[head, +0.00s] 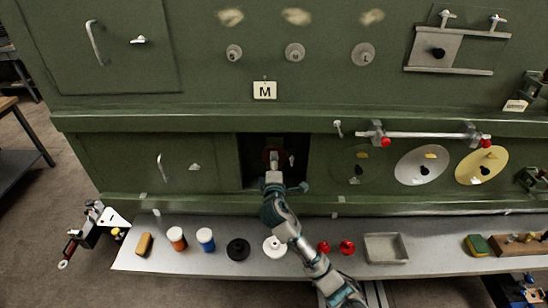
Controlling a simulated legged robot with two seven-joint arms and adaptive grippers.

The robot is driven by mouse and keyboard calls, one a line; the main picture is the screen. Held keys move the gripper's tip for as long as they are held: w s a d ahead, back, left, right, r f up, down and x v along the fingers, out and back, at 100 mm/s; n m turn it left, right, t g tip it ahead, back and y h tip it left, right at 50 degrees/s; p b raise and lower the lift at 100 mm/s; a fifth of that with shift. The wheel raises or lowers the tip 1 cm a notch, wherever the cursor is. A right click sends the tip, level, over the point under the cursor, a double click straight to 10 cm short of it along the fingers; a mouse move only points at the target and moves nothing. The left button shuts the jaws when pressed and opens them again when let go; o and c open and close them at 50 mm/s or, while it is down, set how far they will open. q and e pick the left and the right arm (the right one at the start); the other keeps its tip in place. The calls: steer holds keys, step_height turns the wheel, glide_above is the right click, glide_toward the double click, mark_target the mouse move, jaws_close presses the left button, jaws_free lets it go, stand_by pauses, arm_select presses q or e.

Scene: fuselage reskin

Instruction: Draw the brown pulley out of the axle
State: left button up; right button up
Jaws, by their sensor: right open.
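A dark reddish-brown round shape, seemingly the brown pulley (267,155), shows dimly inside a dark square recess (252,172) in the green panel. My right gripper (274,159) reaches up from below into this recess, in front of the pulley. The gripper is open, and its fingers overlap the pulley in the picture. I cannot tell whether they touch it. The axle is hidden by the gripper and the shadow.
A grey shelf (330,262) runs below the panel. It holds a black disc (238,249), a white disc (275,247), red knobs (347,247) and a metal tray (386,248). A rail with red-ended clamps (425,135) juts out right of the recess.

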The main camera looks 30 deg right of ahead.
steer(key=shift+d+f, duration=0.1)
steer(key=shift+d, duration=0.15)
steer(key=shift+c, duration=0.5)
steer(key=shift+a, duration=0.1)
jaws_close()
steer(key=shift+s+a, duration=0.15)
steer(key=shift+s+a+p, duration=0.3)
steer(key=shift+s+p, duration=0.05)
steer(key=shift+s, duration=0.15)
steer(key=shift+s+a+p, duration=0.3)
steer(key=shift+s+a, duration=0.1)
steer(key=shift+s, duration=0.2)
steer(key=shift+s+a+p, duration=0.35)
steer(key=shift+s, duration=0.3)
